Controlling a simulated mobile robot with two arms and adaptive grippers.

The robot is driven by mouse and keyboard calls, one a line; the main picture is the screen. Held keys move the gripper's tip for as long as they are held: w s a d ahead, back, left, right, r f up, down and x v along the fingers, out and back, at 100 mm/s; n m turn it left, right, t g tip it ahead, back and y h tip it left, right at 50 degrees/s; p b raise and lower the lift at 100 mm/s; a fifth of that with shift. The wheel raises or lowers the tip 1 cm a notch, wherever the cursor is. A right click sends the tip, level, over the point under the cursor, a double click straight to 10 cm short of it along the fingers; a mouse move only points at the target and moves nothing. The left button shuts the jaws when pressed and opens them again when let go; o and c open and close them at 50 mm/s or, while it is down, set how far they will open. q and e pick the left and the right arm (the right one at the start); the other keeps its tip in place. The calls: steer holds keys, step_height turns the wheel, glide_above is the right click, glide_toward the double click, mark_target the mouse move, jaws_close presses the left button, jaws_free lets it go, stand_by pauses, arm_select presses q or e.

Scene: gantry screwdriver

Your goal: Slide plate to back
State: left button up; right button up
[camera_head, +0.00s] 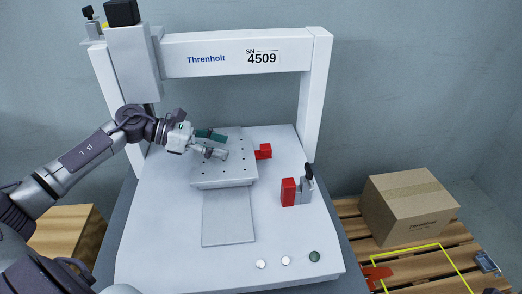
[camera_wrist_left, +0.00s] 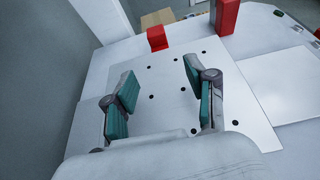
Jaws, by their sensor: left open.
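The plate (camera_head: 236,173) is a flat grey square with several small dark holes, on the white machine bed under the gantry. A smooth rail strip (camera_head: 228,218) shows in front of it. My left gripper (camera_head: 224,145) is over the plate's left and back part, with its two green-padded fingers spread and nothing between them. In the left wrist view the open fingers (camera_wrist_left: 161,100) are above the holed plate (camera_wrist_left: 165,72). I cannot tell whether the fingertips touch it. My right gripper is not clearly in view.
A red block (camera_head: 264,151) is at the plate's right edge. A red block with a grey clamp (camera_head: 289,192) stands farther right. The white gantry (camera_head: 180,56) spans behind. Round buttons (camera_head: 286,260) line the bed's front. A cardboard box (camera_head: 408,207) sits on a pallet at right.

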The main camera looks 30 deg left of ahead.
mark_target(261, 147)
arm_select(q)
steer(key=w+d, duration=0.2)
steer(key=w+d+f+b, duration=0.1)
steer(key=d, duration=0.2)
steer(key=w+d, duration=0.2)
steer(key=shift+w+d+f+b, duration=0.15)
steer(key=shift+w+d+b, duration=0.15)
steer(key=shift+w+b, duration=0.1)
steer(key=shift+w+d+f, duration=0.25)
steer(key=shift+w+d, duration=0.1)
steer(key=shift+d, duration=0.15)
steer(key=shift+c, duration=0.3)
jaws_close()
